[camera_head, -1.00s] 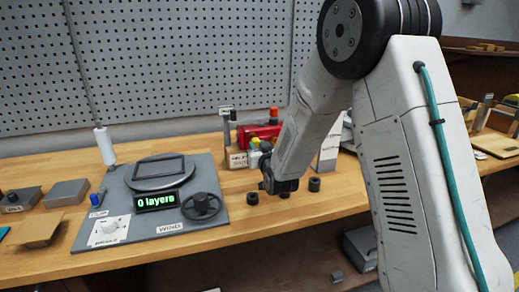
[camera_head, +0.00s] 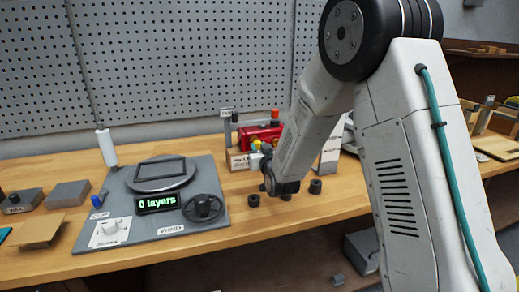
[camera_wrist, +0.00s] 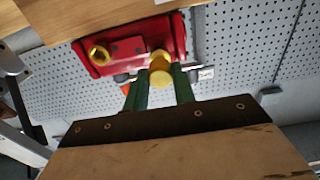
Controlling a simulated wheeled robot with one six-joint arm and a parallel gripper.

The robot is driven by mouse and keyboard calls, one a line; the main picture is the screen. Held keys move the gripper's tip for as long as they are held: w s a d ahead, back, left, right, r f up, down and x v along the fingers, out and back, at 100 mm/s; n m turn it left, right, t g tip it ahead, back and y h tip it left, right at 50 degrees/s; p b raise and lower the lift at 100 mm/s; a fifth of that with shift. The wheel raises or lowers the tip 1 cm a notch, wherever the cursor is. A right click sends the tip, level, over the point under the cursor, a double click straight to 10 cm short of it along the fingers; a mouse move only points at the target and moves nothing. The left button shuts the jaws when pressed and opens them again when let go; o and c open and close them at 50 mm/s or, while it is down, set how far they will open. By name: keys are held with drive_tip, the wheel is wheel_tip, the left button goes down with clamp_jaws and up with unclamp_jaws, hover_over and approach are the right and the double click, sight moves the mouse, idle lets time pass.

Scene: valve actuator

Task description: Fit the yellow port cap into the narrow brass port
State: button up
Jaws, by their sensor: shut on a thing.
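The red valve body (camera_wrist: 135,42) fills the upper middle of the wrist view. An open brass port (camera_wrist: 98,54) shows on its left part. My gripper (camera_wrist: 160,86) has green fingers and is shut on the yellow port cap (camera_wrist: 160,76). The cap is in front of the right part of the valve face and looks in line with a brass-coloured round part behind it. I cannot tell whether they touch. In the head view the red valve body (camera_head: 262,134) stands at the back of the bench, and my arm partly hides the gripper and cap.
An orange knob (camera_head: 275,114) tops the valve. Several black rings (camera_head: 315,186) lie on the bench near my wrist. A winding station (camera_head: 160,205) with a "0 layers" display is to the left. A pegboard (camera_head: 190,60) closes off the back.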

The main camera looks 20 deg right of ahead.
drive_tip(key=shift+w, duration=1.1)
idle(0.3)
drive_tip(key=o, duration=1)
drive_tip(key=s, duration=0.7)
drive_tip(key=shift+s, duration=0.4)
drive_tip(key=s+d+r+g, duration=0.1)
drive_tip(key=s+g, duration=0.4)
drive_tip(key=s, duration=0.9)
drive_tip(key=s+d+r+g, duration=0.1)
drive_tip(key=s+r+g, duration=0.3)
drive_tip(key=s, duration=1.1)
drive_tip(key=s+d+r+g, duration=0.1)
drive_tip(key=s+r+g, duration=0.2)
drive_tip(key=s+g, duration=0.4)
drive_tip(key=shift+s+g, duration=0.4)
drive_tip(key=shift+s, duration=3.3)
